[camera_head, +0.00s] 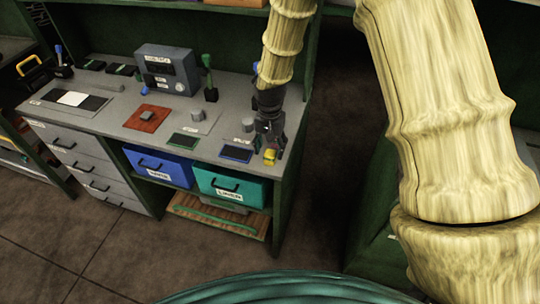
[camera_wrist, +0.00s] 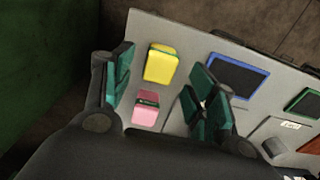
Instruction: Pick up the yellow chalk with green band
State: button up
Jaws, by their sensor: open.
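The yellow chalk (camera_wrist: 160,65) lies on the grey bench top in the wrist view, near the bench's end edge. Nothing is held.
A pink block (camera_wrist: 146,108) with a dark green band lies close to the yellow chalk. A blue-framed dark pad (camera_wrist: 238,76) and a green-framed pad (camera_wrist: 305,102) lie to the right. A grey device (camera_head: 166,69) stands at the bench's back. Blue (camera_head: 160,167) and teal (camera_head: 232,185) bins sit below.

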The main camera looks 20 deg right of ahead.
aim_at(270, 152)
jog(key=shift+f+p, duration=0.35)
jog(key=shift+f, duration=1.15)
jog(key=shift+s, duration=0.1)
jog(key=c, duration=1.1)
